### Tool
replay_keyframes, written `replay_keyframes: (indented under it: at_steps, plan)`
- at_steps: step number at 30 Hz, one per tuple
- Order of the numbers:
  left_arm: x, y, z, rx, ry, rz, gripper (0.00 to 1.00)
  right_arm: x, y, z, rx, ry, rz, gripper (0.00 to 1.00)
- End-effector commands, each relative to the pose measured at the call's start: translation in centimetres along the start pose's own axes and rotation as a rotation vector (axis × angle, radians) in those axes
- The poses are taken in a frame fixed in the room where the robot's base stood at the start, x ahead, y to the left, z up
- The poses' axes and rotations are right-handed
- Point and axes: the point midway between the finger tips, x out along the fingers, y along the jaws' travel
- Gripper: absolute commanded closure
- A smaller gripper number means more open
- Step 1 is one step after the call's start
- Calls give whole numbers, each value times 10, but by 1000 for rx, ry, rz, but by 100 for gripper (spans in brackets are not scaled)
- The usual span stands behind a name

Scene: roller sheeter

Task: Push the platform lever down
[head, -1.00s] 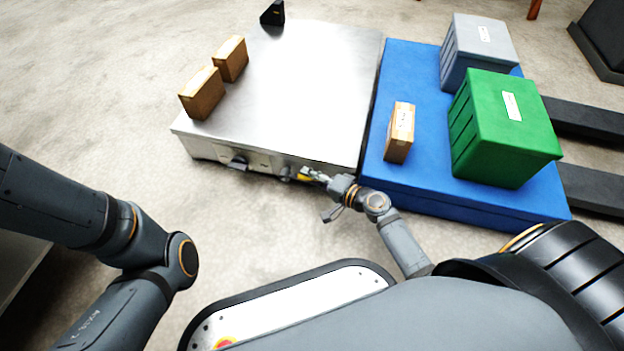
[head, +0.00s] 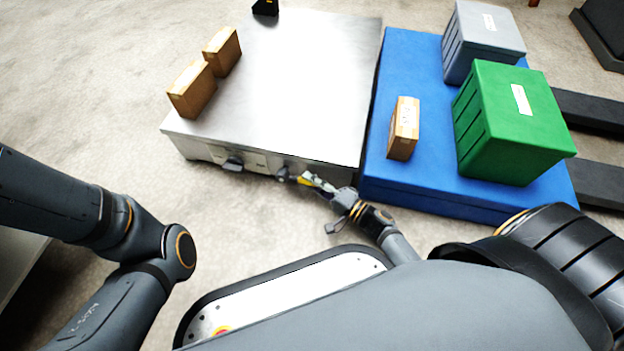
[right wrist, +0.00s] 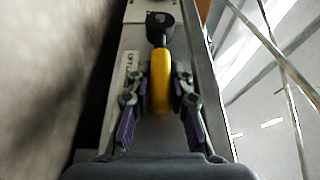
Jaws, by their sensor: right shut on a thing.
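The platform is a low metal box with a bare steel top (head: 300,75). On its front face is a lever with a yellow handle (head: 304,179) on a dark pivot (head: 282,174). My right gripper (head: 312,182) is at the lever, its fingers around the handle. In the right wrist view, the yellow handle (right wrist: 161,80) runs between the two finger pads, with the black pivot end (right wrist: 159,28) beyond them. The right gripper is shut on the handle. My left gripper is out of view; only left arm links show.
A dark fitting (head: 232,163) sits on the front face left of the lever. Two cartons (head: 192,90) stand at the platform's left edge. The blue platform (head: 420,190) at right bears a small carton (head: 403,128), a green crate (head: 515,125) and a grey crate (head: 485,40). Floor at front left is clear.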

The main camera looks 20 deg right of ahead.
Motion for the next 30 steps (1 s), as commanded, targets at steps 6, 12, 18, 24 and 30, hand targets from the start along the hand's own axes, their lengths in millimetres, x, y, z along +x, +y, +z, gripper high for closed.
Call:
replay_keyframes:
  at_steps: [6, 12, 18, 24, 30]
  plan:
    - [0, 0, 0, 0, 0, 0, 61, -1, 2, 1, 2, 0, 5, 72]
    - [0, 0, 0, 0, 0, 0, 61, 0, 2, 1, 1, 0, 4, 57]
    - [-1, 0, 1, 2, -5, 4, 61, -1, 1, 0, 1, -1, 3, 57]
    - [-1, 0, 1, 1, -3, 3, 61, -31, 3, 1, 0, -3, 8, 57]
    - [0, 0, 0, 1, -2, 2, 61, -66, 2, 1, 1, -2, 7, 57]
